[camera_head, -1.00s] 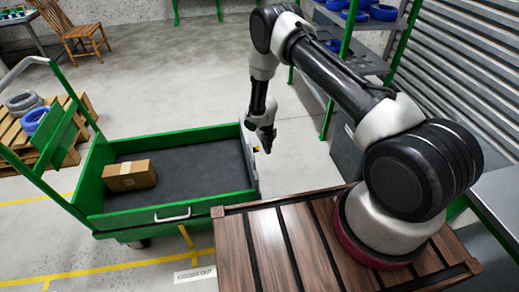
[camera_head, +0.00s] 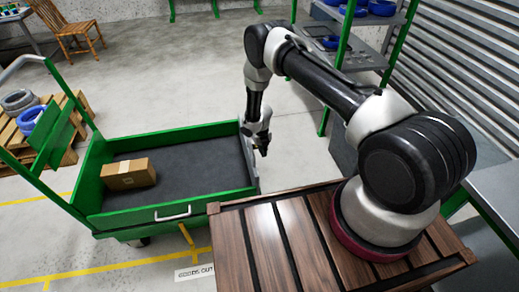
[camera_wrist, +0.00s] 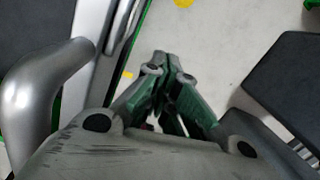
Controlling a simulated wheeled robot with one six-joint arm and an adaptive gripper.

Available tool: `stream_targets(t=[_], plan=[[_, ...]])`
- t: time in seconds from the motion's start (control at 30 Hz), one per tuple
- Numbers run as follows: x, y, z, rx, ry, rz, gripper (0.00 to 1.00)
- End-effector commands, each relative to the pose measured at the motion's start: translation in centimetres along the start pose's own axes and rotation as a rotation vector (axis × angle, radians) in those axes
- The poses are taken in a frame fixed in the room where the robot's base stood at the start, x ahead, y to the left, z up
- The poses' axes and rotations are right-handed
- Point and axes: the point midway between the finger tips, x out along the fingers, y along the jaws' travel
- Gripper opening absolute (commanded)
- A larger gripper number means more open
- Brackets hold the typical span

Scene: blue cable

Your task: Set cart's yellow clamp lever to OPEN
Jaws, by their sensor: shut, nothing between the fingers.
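The green cart (camera_head: 133,218) stands left of my wooden-topped base in the head view, with its grey panel at the right end beside my gripper. My gripper (camera_head: 263,151) points down just outside that right end. In the wrist view my gripper (camera_wrist: 166,58) has its fingertips together with nothing between them. I cannot make out the yellow clamp lever clearly; my gripper and wrist cover that part of the cart's right end in the head view. A yellow patch at the wrist view's top edge is too small to identify.
A cardboard box (camera_head: 128,174) lies in the cart's bed at the left. A silver handle (camera_head: 173,214) is on the cart's front wall. A green shelf with blue rings (camera_head: 381,8) stands at the back right. Bare floor (camera_head: 205,62) lies behind the cart.

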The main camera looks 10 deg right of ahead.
Motion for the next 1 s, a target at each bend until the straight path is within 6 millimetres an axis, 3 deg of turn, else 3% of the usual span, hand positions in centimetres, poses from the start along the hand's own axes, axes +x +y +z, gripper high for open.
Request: stream_targets(t=[0.2, 0.3, 0.5, 1.0], plan=[[4.8, 0.0, -0.1, 0.001, 0.001, 0.001, 0.0], [4.0, 0.0, 1.7, 0.002, -0.006, -0.001, 0.0], [3.4, 0.0, 3.4, 0.0, -0.002, 0.0, 0.0], [3.1, 0.0, 3.7, -0.001, 0.0, 0.0, 0.0]])
